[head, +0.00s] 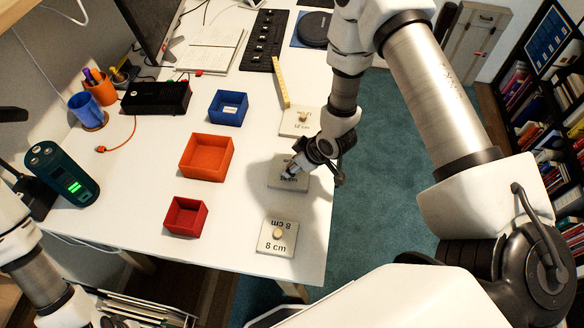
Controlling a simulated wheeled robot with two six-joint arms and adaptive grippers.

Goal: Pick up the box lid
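Three pale square lids lie in a column near the table's right edge. The near lid (278,237) is marked 8 cm and has a round wooden knob. The far lid (300,122) also has a knob. The middle lid (276,181) is partly hidden by my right gripper (290,173), whose fingertips point down at its centre, where a knob would be. I cannot tell whether the fingers touch or grip it. The lid appears flat on the table. My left arm is at the lower left; its gripper does not show.
Left of the lids stand three open boxes: blue (228,108), orange (206,158) and red (186,217). A wooden ruler (281,82) lies beyond the far lid. A black device (156,97), pen cups (88,110) and a teal device (64,176) stand at left.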

